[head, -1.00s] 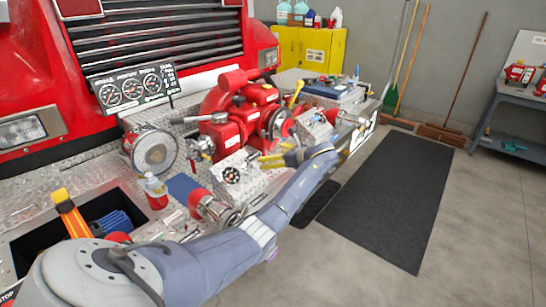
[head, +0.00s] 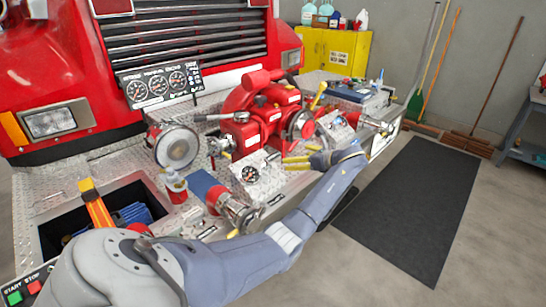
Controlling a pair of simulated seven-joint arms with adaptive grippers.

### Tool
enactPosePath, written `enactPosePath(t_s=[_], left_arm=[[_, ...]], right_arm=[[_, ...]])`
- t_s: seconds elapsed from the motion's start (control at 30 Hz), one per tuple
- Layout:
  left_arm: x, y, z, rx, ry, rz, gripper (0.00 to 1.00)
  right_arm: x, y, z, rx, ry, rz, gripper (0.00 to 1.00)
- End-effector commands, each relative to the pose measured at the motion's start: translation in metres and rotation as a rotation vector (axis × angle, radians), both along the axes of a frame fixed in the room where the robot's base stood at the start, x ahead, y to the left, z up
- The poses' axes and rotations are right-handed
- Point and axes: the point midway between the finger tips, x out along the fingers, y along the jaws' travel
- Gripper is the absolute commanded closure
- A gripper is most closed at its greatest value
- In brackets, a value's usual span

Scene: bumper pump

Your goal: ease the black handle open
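The pump is a red body (head: 268,112) on the truck's diamond-plate deck. A dark lever (head: 207,117) sticks out to its left; it looks like the black handle, but it is small and I cannot be sure. My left arm comes in from the lower left and reaches across the deck front. Its gripper (head: 285,163) points left, low in front of the pump and just right of the block with a round gauge (head: 250,174). Its two yellowish fingers look apart, with nothing visible between them. It is clear of the dark lever. My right gripper is not in view.
A yellow handle (head: 318,95) rises at the pump's right. A gauge panel (head: 159,86) stands behind. A red bottle (head: 175,186), a blue block and a hose fitting (head: 230,207) crowd the deck front. An open recess (head: 60,225) is at left. A dark mat (head: 412,205) lies on open floor.

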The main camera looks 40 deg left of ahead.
Motion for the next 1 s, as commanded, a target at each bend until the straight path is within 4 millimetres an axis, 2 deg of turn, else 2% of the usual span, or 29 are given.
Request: enactPosePath(t_s=[0.3,0.6,0.8,1.0], left_arm=[[-0.001,0.056,-0.022,0.003,0.004,0.003,0.06],[-0.001,0.102,-0.042,0.003,0.003,0.002,0.06],[-0.001,0.123,-0.051,0.002,0.003,0.001,0.06],[-0.001,0.134,-0.055,0.001,0.001,0.001,0.06]], right_arm=[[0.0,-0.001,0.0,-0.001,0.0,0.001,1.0],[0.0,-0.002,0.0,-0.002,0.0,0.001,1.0],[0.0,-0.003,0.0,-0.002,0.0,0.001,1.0],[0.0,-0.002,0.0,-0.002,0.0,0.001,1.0]])
